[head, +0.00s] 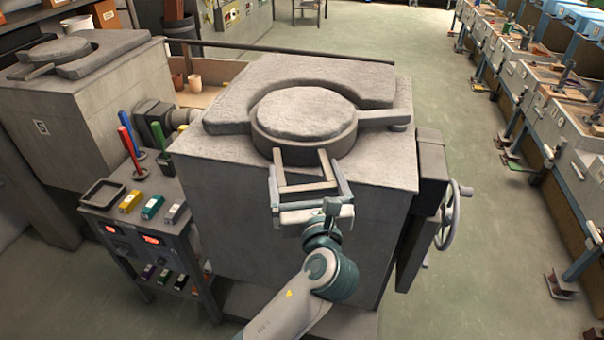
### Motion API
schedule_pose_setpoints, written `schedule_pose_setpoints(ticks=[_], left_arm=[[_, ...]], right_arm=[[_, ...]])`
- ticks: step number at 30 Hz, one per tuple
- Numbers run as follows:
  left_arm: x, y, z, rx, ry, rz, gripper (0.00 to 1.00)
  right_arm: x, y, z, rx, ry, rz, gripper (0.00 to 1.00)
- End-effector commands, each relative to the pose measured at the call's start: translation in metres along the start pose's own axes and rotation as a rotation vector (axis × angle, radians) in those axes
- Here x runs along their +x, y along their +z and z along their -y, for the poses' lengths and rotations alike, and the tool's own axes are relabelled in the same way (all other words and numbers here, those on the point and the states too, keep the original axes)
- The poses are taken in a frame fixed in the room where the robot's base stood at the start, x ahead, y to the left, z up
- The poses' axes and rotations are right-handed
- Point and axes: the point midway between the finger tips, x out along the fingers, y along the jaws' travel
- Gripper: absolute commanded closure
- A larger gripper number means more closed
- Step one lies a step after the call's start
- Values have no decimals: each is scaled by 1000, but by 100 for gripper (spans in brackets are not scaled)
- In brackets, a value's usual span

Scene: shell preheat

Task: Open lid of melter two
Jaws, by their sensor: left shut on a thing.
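A large grey box-shaped melter (250,205) stands in front of me. No number is readable on it. Its round, rough grey lid (305,110) lies flat on top, within a raised curved slab. A bar runs from the lid to the right, to a pivot. A frame-like handle (306,187) sticks out from the lid's near side, over the front edge. My left gripper (305,190) is at this handle, shut on it, its fingers on either side; the exact contact is hard to see. My right gripper is not in view.
A second melter (75,110) with a similar lid stands at the left. Between them is a small control table (150,195) with coloured handles and blocks. A handwheel (450,215) is on the right side. Green floor (430,75) is open beyond; a machine row (550,110) runs along the right.

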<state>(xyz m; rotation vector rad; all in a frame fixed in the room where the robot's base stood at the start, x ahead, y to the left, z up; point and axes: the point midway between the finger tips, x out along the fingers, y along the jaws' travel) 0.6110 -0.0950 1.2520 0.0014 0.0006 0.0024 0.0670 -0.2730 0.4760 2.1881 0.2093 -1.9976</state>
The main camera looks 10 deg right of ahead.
Motion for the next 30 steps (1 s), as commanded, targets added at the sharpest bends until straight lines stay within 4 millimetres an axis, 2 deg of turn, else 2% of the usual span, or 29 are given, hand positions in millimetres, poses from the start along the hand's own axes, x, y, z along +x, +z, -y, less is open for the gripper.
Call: schedule_pose_setpoints(ticks=[4,5,10,19,25,30], left_arm=[[0,2,1,1,-4,5,46],[0,2,1,0,-4,5,2],[0,2,1,0,-3,3,0],[-9,1,1,-1,-4,2,0],[-34,0,1,-2,-4,1,0],[-66,0,1,-2,-5,0,0]], right_arm=[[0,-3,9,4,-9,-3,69],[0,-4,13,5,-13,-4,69],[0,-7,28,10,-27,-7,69],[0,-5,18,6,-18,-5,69],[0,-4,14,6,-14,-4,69],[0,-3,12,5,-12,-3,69]])
